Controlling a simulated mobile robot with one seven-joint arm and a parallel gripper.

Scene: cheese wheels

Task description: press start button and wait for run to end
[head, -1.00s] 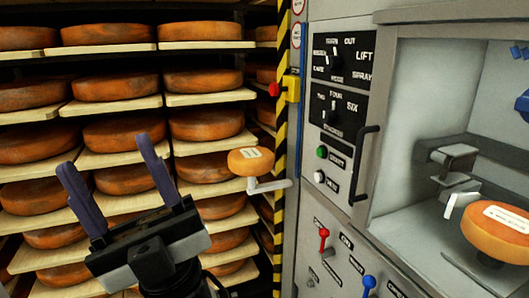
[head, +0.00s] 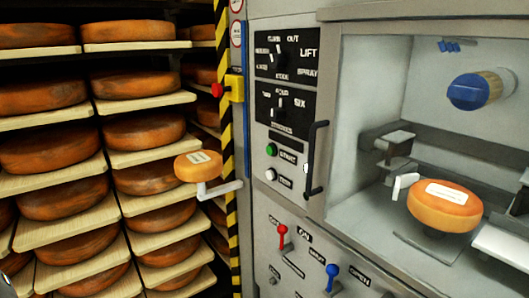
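The green start button (head: 271,149) is on the grey machine's front panel, left of the door handle, with a label beside it. A white button (head: 270,174) sits just below it, labelled as stop. In the open-looking chamber at right, an orange cheese wheel (head: 444,206) with a white label rests on a small support. A blue-ended roller or brush (head: 478,91) is mounted on the chamber's back wall. My gripper is outside the head view now, so its opening cannot be seen.
A door handle (head: 315,160) sticks out right of the buttons. Below are a red lever (head: 282,236) and a blue lever (head: 332,278). Two dials (head: 278,105) are above. A small cheese (head: 198,166) sits on a bracket at left. Shelves of cheese wheels fill the left.

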